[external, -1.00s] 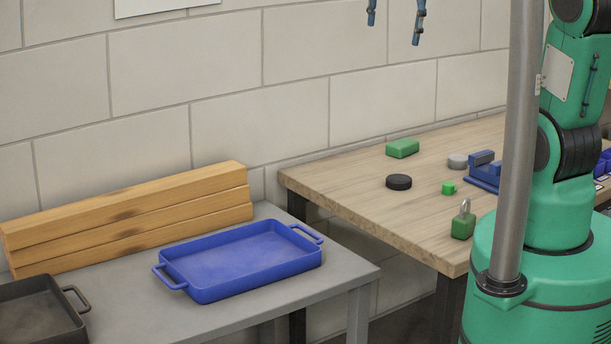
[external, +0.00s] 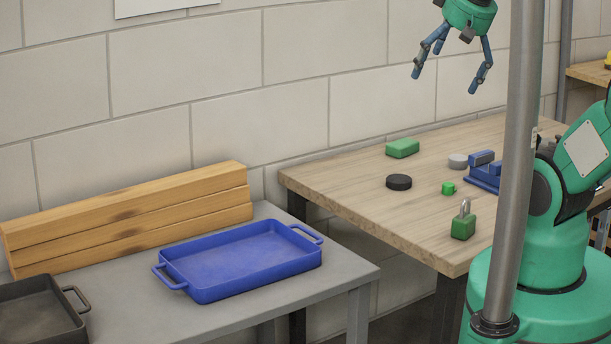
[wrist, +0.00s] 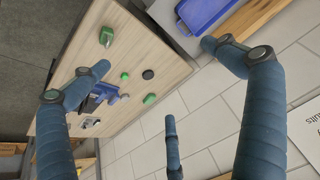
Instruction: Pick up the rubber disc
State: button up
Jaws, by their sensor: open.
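The rubber disc, a flat black round piece (external: 398,182), lies on the wooden table toward its left side. It also shows in the wrist view (wrist: 148,74), near the table's edge. My gripper (external: 446,78) hangs high above the table, above and to the right of the disc in the external view. Its blue fingers are spread wide and hold nothing. In the wrist view the fingers (wrist: 155,60) frame the table from far above.
A blue tray (external: 240,262) is on the grey table. A grey pole (external: 515,180) stands in front.

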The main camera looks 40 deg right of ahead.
jog(key=shift+s+a+f+n, duration=0.15)
jog(key=shift+s+f+n, duration=0.15)
jog(key=shift+s+f, duration=0.25)
jog(key=shift+s+r, duration=0.1)
jog(key=c, duration=0.6)
jog(key=shift+o, duration=0.2)
